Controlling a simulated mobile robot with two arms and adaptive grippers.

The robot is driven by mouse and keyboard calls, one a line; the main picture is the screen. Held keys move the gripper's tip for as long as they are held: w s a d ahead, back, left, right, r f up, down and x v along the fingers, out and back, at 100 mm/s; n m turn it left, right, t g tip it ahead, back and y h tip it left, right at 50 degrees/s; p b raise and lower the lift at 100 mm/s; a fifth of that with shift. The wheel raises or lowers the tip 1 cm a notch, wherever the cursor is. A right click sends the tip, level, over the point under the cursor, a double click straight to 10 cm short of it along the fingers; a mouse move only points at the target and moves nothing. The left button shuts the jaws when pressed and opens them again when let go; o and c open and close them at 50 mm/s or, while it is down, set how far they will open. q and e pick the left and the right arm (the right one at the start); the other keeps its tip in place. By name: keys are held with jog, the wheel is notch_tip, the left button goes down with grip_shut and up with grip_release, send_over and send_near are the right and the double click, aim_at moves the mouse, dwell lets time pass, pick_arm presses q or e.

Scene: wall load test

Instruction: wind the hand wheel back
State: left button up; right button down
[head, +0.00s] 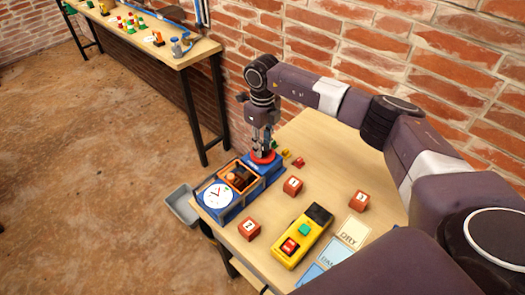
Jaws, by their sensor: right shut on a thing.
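The red hand wheel (262,158) sits on the far end of a blue box-shaped rig (229,207) on the wooden table. My right gripper (262,150) points down onto the wheel and is shut on it. The fingers hide part of the wheel, and its exact grip is too small to make out. The rig also has a white dial (217,195) with a dark and red pointer at its near end, and an open wooden-sided compartment (239,177) in the middle. My left gripper is not in view.
Red numbered blocks (292,186) stand on the table (325,185). A yellow device (302,236) with red and green buttons lies in front, beside labelled cards (353,231). A grey bin (181,205) is left of the table. A brick wall (440,60) rises behind.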

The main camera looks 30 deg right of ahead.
jog(key=n+b, duration=0.4)
jog(key=n, duration=0.2)
jog(key=shift+f+n, duration=0.1)
jog(key=shift+n, duration=0.2)
jog(key=n+b, duration=0.2)
jog(key=shift+n, duration=0.3)
jog(key=n+b, duration=0.1)
jog(key=n, duration=0.2)
jog(key=shift+n+b, duration=0.3)
jog(key=n+b, duration=0.2)
jog(key=n, duration=0.8)
jog(key=shift+r+b, duration=0.2)
jog(key=shift+b, duration=0.1)
jog(key=shift+n, duration=1.5)
jog(key=shift+w, duration=0.1)
